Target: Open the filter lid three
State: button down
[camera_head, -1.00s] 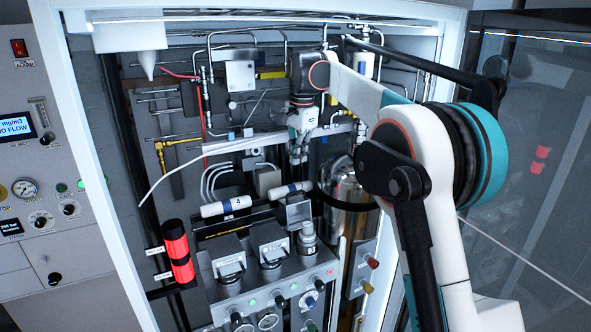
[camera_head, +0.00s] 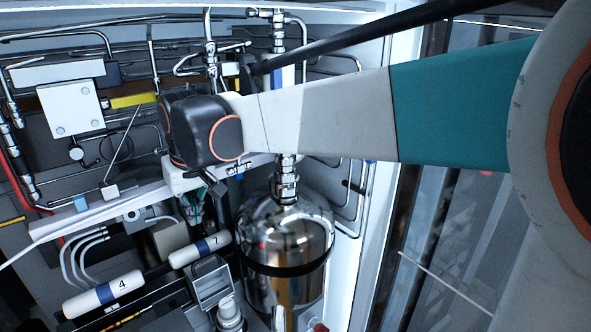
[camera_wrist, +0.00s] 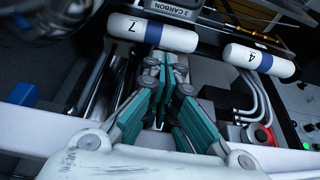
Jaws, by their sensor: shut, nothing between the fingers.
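My gripper shows in the wrist view (camera_wrist: 168,72) with its teal fingers together and nothing between them. In the head view my gripper (camera_head: 197,210) hangs above the white cylinders, partly hidden by the wrist. A plate marked "3 CARBON" (camera_wrist: 178,11) lies at the top of the wrist view, beyond the fingertips and the cylinder marked 7. In the head view a grey metal lid (camera_head: 210,283) appears raised behind a silver cylindrical part (camera_head: 230,313), below the cylinder marked 7. Its label cannot be read there. The fingertips look apart from the plate.
White cylinders marked 7 (camera_head: 200,248) and 4 (camera_head: 103,293) lie between my gripper and the lid area. A shiny steel vessel (camera_head: 287,250) stands to the right. A white rail (camera_head: 100,207) and thin pipes run behind.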

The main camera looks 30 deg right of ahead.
aim_at(207, 259)
jog(key=x, duration=0.9)
jog(key=shift+f+p, duration=0.25)
jog(key=shift+p, duration=0.15)
jog(key=s, duration=0.3)
jog(key=shift+s+d+r+p, duration=0.15)
jog(key=shift+d+r+p, duration=0.15)
jog(key=shift+p, duration=0.1)
jog(key=shift+s+f, duration=0.2)
jog(key=shift+s, duration=0.15)
jog(key=shift+s, duration=0.1)
jog(key=shift+s+d+r+t, duration=0.15)
jog(key=shift+s+t, duration=0.2)
jog(key=shift+s, duration=0.2)
jog(key=shift+s+d+r+t, duration=0.1)
jog(key=shift+s+r+t, duration=0.1)
jog(key=shift+s+t, duration=0.3)
jog(key=shift+s+d+r+t, duration=0.15)
jog(key=shift+s+t, duration=0.1)
jog(key=shift+s, duration=0.35)
jog(key=shift+s+d+r, duration=0.15)
jog(key=shift+s+d, duration=0.05)
jog(key=shift+s, duration=0.7)
